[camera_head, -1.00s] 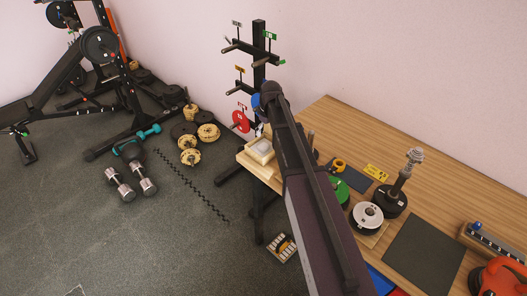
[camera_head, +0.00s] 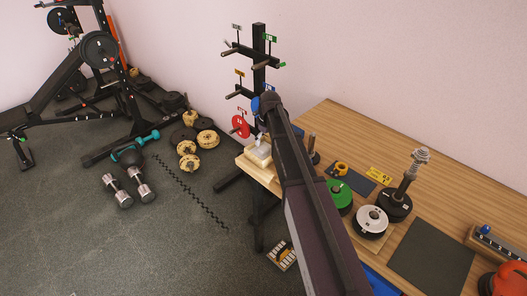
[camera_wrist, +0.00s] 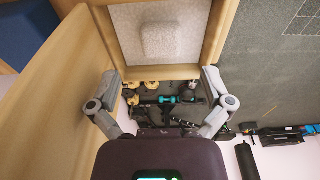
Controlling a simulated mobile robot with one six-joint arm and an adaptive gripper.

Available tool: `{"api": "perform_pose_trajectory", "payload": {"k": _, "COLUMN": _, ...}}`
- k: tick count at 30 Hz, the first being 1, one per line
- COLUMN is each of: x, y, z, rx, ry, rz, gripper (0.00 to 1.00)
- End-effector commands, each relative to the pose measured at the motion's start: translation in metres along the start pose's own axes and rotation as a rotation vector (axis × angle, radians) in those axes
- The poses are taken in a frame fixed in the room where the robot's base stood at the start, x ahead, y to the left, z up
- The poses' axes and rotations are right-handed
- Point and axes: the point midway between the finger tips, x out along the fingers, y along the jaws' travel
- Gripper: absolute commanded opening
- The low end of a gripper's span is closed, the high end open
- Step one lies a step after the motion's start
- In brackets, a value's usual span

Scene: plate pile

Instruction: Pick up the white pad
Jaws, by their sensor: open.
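The white pad (camera_wrist: 161,40) is a small pale rounded block in the wrist view. It lies on a speckled light surface inside a wooden-rimmed tray (camera_wrist: 218,30). In the head view the tray (camera_head: 255,171) is at the table's left end, and the pale pad shows only partly beside my arm. My gripper (camera_wrist: 161,76) is open, with its two grey fingers spread wide near the tray's near rim. The pad lies ahead of the fingertips, between their lines, and nothing is held. In the head view my arm hides most of the gripper.
The wooden table (camera_head: 440,150) holds a green disc (camera_head: 338,194), a white-topped disc (camera_head: 370,221), a dark mat (camera_head: 432,257) and a black stand with a metal post (camera_head: 397,203). A black plate rack (camera_head: 259,60) stands behind the tray. Weights and dumbbells (camera_head: 117,193) lie on the floor.

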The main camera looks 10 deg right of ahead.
Motion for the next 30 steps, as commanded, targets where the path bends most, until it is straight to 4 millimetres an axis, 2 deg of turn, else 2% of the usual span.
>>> {"api": "perform_pose_trajectory", "payload": {"k": 8, "x": 0.010, "y": 0.000, "z": 0.000, "rx": 0.000, "ry": 0.000, "rz": 0.000, "gripper": 1.00}}
{"api": "perform_pose_trajectory", "payload": {"k": 24, "x": 0.048, "y": -0.001, "z": 0.001, "rx": 0.000, "ry": 0.000, "rz": 0.000, "gripper": 1.00}}
{"api": "perform_pose_trajectory", "payload": {"k": 30, "x": 0.052, "y": -0.001, "z": 0.001, "rx": 0.000, "ry": 0.000, "rz": 0.000, "gripper": 1.00}}
